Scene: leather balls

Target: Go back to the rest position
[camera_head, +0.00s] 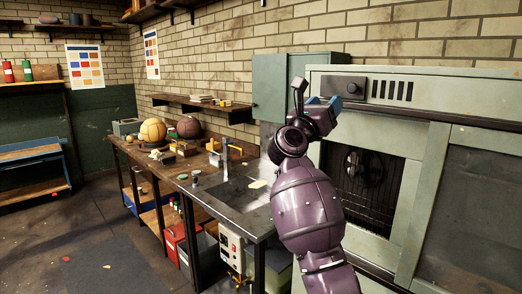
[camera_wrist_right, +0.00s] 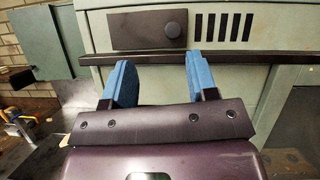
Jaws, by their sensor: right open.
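My right arm is raised in the head view, in front of the green cabinet oven. My right gripper (camera_head: 322,102) is up near the oven's control panel. In the right wrist view the right gripper (camera_wrist_right: 159,82) has its two blue fingers spread apart with nothing between them. The oven's dark knob panel (camera_wrist_right: 148,30) and handle bar (camera_wrist_right: 240,58) lie beyond the fingers. My left gripper does not show in either view.
A workbench (camera_head: 218,190) runs along the brick wall, with a yellow ball (camera_head: 152,131) and a brown ball (camera_head: 188,127) at its far end. The oven (camera_head: 416,106) stands close on the right. Open floor (camera_head: 100,245) lies at the left.

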